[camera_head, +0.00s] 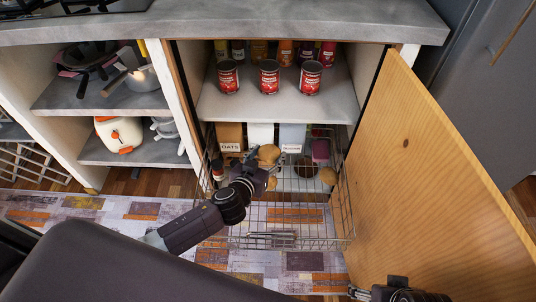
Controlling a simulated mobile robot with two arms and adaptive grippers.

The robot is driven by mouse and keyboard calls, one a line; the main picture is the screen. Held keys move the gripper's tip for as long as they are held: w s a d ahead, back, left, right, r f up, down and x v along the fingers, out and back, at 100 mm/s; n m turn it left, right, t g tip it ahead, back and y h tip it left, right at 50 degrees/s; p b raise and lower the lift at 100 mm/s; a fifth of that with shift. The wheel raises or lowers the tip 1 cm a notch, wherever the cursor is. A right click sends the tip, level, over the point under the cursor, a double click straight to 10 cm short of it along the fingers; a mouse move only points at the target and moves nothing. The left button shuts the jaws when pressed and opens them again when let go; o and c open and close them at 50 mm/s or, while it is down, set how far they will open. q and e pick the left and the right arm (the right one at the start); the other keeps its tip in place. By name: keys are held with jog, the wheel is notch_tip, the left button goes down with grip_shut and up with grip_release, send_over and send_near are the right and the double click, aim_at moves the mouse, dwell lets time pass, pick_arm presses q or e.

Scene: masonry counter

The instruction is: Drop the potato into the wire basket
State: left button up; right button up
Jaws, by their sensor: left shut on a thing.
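The wire basket (338,232) is pulled out from the lower part of the open cabinet. My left gripper (262,166) reaches over the basket's left part from the left and is shut on a brown potato (268,153). The fingers and part of the potato overlap in the picture, so the exact contact is hard to see. A similar brown round thing (328,176) is at the basket's right side, and another small one (272,184) shows beside the gripper. My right gripper (398,291) shows only in part at the bottom edge; its fingers are unclear.
Boxes, one labelled oats (230,137), stand at the back of the basket. Red cans (269,77) stand on the shelf above. The open wooden door (440,190) bounds the right. Left shelves hold pans (140,79) and a white appliance (120,134). The basket's front part is mostly bare.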

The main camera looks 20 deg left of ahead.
pick_arm(q)
jog(key=o, duration=1.3)
jog(key=shift+s, duration=0.15)
jog(key=shift+s+r, duration=0.1)
jog(key=shift+s, duration=0.15)
jog(key=d+v, duration=0.1)
jog(key=v, duration=1)
jog(key=shift+a, duration=0.5)
jog(key=shift+s, duration=0.15)
